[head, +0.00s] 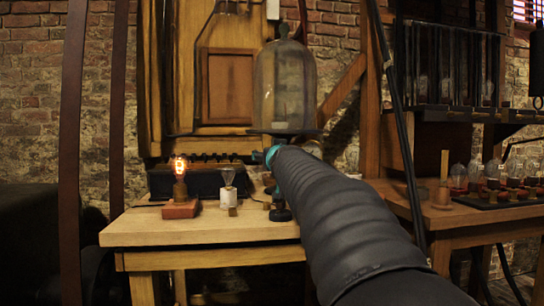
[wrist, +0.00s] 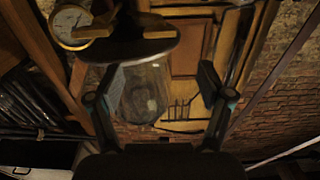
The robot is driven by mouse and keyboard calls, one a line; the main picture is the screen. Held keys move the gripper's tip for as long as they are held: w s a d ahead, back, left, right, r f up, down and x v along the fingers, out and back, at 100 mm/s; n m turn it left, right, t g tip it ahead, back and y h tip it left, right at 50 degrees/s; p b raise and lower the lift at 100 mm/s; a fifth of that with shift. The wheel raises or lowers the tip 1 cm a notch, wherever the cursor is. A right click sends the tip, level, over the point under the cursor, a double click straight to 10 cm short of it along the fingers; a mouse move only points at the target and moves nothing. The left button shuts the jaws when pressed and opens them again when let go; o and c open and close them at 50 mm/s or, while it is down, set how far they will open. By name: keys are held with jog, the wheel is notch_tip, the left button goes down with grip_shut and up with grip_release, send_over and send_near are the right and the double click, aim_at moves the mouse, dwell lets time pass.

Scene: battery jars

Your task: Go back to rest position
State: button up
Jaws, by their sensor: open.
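My gripper (wrist: 160,72) is open in the wrist view, with its two dark fingers spread wide and nothing held. In the head view, my black-sleeved arm reaches in from the lower right, and its teal-marked wrist hides most of the gripper. The wrist is over the back of the wooden workbench (head: 140,232), in front of and just below the round dark plate (head: 262,132) that bears a glass bell jar (head: 285,80). The wrist view is upside down. The bell jar (wrist: 143,92) appears there between the fingers, beyond the plate (wrist: 130,50), apart from them.
A lit bulb on a wooden base (head: 180,208) and an unlit bulb in a white socket (head: 228,192) stand on the bench. A round dial (wrist: 68,24) shows in the wrist view. The bench's front left is clear.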

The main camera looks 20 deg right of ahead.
jog(key=shift+a, duration=0.1)
jog(key=s+a+f+n+g+y+p, duration=0.2)
jog(key=s+a+f+g+y+p, duration=0.25)
jog(key=s+a+f, duration=0.9)
jog(key=s+a+f+g+p, duration=0.1)
jog(key=s+a+f+g, duration=0.1)
jog(key=s+f, duration=0.3)
jog(key=s+a+f+n+g+p, duration=0.1)
jog(key=s+f, duration=0.4)
jog(key=s, duration=0.7)
jog(key=s+a+f+g+p, duration=0.1)
jog(key=s+a+f+g, duration=0.2)
jog(key=s+f, duration=0.3)
jog(key=s+g, duration=0.1)
jog(key=s, duration=0.1)
jog(key=shift+s+p, duration=0.3)
jog(key=shift+y, duration=0.25)
